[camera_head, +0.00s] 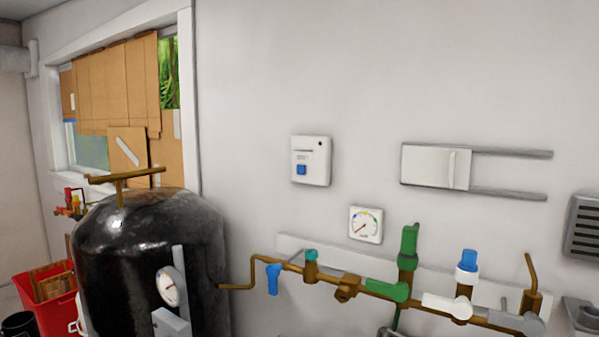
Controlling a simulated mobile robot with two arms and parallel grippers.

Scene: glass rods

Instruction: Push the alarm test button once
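A white wall box (311,161) hangs on the grey wall near the middle of the head view. Nothing covers the button. Neither of my grippers shows in this view.
Below the box are a dial gauge (365,225) and a brass pipe run with blue, green and white valves (387,289). A black tank (148,262) stands at left, near a red bin (47,296). A sliding white panel (435,167) is at right.

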